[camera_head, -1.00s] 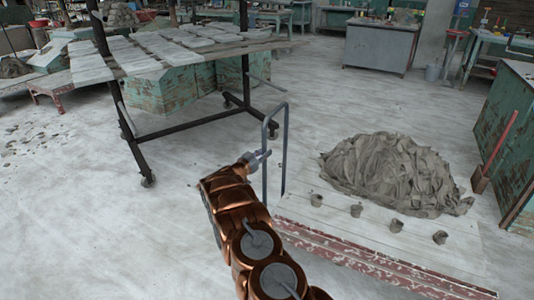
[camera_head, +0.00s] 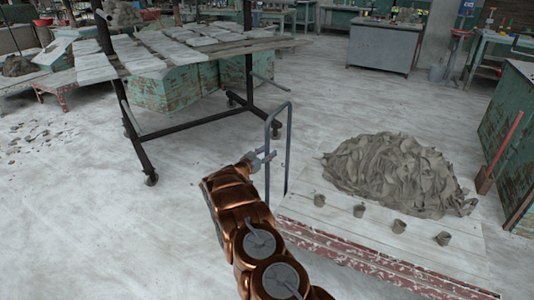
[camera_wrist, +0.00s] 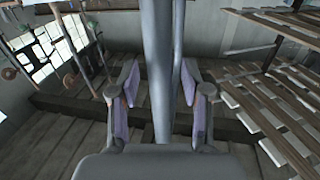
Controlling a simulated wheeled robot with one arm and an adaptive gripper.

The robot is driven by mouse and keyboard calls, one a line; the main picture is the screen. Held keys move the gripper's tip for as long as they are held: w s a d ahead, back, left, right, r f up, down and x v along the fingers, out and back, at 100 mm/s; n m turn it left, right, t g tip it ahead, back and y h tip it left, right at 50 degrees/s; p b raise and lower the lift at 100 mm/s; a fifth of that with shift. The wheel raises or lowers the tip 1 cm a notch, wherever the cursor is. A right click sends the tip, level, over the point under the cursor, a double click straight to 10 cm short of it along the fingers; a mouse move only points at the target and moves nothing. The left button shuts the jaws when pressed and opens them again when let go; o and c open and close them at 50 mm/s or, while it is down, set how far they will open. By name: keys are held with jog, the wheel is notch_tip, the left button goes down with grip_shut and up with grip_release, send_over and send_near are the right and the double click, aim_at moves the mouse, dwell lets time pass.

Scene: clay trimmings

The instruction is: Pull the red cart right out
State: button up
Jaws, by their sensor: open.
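The red cart (camera_head: 390,274) is a low flat platform with a pale top and chipped red edges, at the lower right of the head view. A blue-grey tube handle (camera_head: 290,145) stands upright at its left end. My gripper (camera_head: 266,158) is open at the handle's near post, about halfway up. In the wrist view the grey handle tube (camera_wrist: 158,80) runs upright between the two open fingers (camera_wrist: 157,105) with purple pads. The fingers stand apart from it on both sides. Whether anything touches the tube I cannot tell.
A grey clay heap (camera_head: 395,170) and several small pots (camera_head: 359,211) sit on the cart. A dark-framed rack with pale boards (camera_head: 150,62) stands behind left. A green cabinet (camera_head: 513,130) and a red-handled tool (camera_head: 500,150) are at right. The floor at left is mostly clear.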

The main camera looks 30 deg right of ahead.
jog(key=v, duration=1.1)
jog(key=shift+a, duration=0.35)
jog(key=shift+s, duration=0.1)
